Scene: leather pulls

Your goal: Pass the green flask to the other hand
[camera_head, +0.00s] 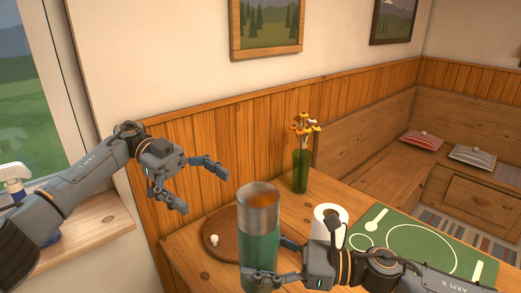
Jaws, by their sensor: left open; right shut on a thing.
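The green flask (259,249) stands upright at the front of the view, with a bare metal upper part and an orange-brown top. My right gripper (268,262) is shut on its lower part, coming in from the right.
A round wooden board (215,228) with a small white knob lies on the wooden table (185,250) behind the flask. A green vase (300,172) with flowers, a white roll (331,213) and a green placemat (377,230) are further right. A spray bottle (15,178) stands by the window.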

